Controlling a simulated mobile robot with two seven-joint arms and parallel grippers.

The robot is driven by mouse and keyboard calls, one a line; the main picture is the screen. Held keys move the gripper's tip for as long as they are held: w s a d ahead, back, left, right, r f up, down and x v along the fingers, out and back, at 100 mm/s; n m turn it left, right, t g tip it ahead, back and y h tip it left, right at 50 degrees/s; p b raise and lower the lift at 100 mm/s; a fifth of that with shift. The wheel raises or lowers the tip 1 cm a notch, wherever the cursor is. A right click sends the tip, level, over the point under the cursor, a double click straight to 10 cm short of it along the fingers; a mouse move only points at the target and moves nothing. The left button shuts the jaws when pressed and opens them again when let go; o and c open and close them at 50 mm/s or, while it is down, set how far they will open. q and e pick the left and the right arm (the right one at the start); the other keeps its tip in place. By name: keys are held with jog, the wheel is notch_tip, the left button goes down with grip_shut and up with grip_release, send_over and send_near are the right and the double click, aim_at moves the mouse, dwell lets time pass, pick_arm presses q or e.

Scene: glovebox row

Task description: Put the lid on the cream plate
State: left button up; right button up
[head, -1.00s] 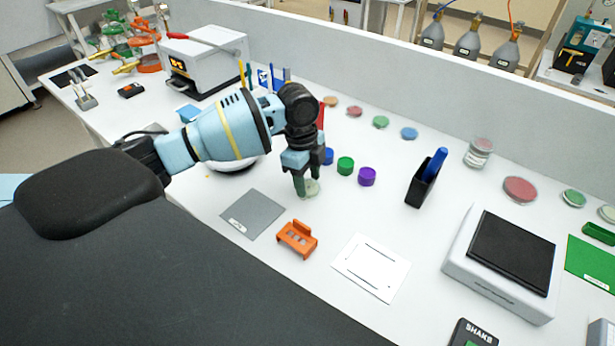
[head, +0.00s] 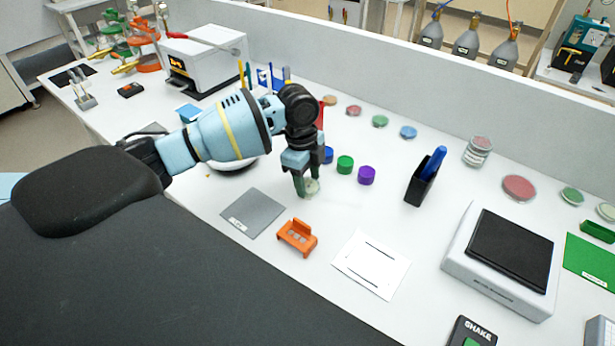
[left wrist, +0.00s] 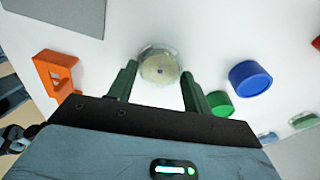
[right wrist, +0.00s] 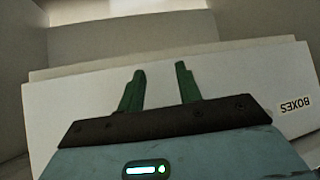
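The cream plate (left wrist: 160,66) is a small round clear dish with cream contents and a darker spot at its middle. It rests on the white bench in the left wrist view, and shows partly behind my fingers in the head view (head: 312,187). A clear rim surrounds it; I cannot tell whether that is a lid. My left gripper (left wrist: 160,76) is open, its fingertips just short of and either side of the dish; it also shows in the head view (head: 304,190). My right gripper (right wrist: 160,68) is open and empty, before a pale box labelled BOXES.
Blue (head: 328,155), green (head: 345,164) and purple (head: 366,175) caps stand right of the left gripper. An orange rack (head: 297,238), a grey mat (head: 253,214) and a white card (head: 371,264) lie nearer. Several coloured dishes line the back.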

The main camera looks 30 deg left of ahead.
pick_arm(q)
jog(key=o, duration=0.5)
jog(key=r, duration=0.5)
jog(key=a+r, duration=0.1)
jog(key=r, duration=0.1)
jog(key=shift+r, duration=0.4)
jog(key=shift+s, duration=0.1)
